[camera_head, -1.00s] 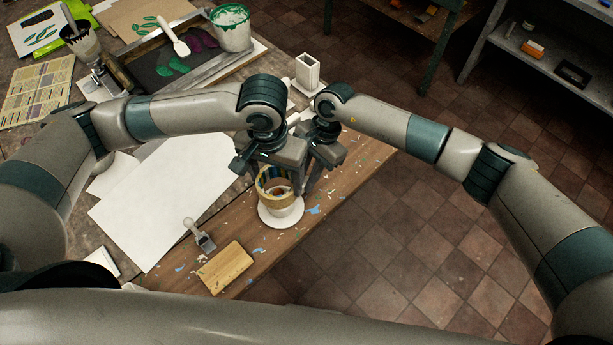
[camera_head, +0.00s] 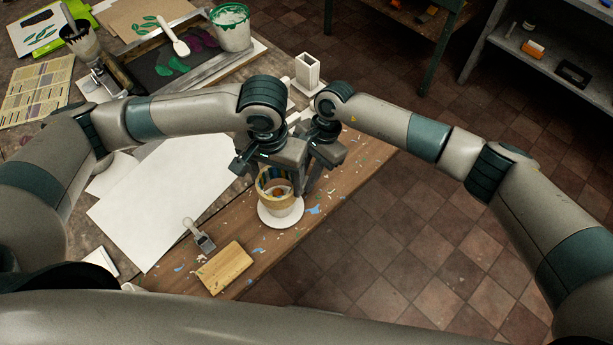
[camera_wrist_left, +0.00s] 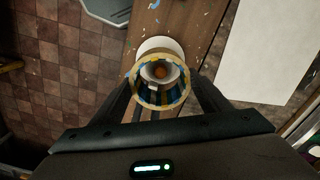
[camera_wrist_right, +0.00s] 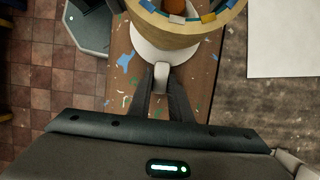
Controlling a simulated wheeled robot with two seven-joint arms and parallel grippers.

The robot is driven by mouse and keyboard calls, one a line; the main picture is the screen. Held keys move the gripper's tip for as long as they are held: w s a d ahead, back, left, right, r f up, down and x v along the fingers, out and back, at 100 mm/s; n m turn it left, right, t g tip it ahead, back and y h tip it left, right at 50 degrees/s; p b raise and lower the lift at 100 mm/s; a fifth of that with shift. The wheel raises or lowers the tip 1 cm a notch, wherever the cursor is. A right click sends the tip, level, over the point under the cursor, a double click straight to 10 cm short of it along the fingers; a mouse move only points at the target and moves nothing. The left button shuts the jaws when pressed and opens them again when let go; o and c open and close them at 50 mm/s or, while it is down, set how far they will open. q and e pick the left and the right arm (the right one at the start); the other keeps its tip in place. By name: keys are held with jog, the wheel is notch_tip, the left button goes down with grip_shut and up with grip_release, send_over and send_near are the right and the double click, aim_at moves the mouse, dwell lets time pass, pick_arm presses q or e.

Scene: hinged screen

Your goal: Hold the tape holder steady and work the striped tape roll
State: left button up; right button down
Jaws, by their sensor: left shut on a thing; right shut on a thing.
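The striped tape roll (camera_head: 264,189) is a ring with blue, yellow and tan bands. It sits upright around the white tape holder (camera_head: 280,220), whose round base rests near the table's front edge. My left gripper (camera_wrist_left: 160,100) is shut on the roll, with a finger on either side in the left wrist view. An orange middle (camera_wrist_left: 160,72) shows inside the roll. My right gripper (camera_wrist_right: 161,88) is shut on a small white tab (camera_wrist_right: 161,72) of the holder, low beside the roll. In the head view the grippers hide the roll's far side.
A grey scraper (camera_head: 203,239) and a tan block (camera_head: 226,267) lie left of the holder. A big white sheet (camera_head: 150,215) covers the table behind them. A white square holder (camera_head: 307,70) and a green-rimmed bucket (camera_head: 231,30) stand farther back.

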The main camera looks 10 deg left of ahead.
aim_at(278, 193)
pick_arm(q)
jog(key=shift+f, duration=0.15)
pick_arm(e)
jog(key=shift+f, duration=0.1)
dwell(0.5)
pick_arm(q)
jog(key=shift+f, duration=1.2)
pick_arm(e)
jog(key=shift+s, duration=0.1)
jog(key=shift+d+f, duration=0.1)
dwell(0.4)
pick_arm(q)
jog(key=shift+f, duration=2.75)
jog(key=o, duration=1.1)
jog(key=shift+o, duration=0.2)
jog(key=shift+r, duration=0.15)
notch_tip(278, 193, up, 12)
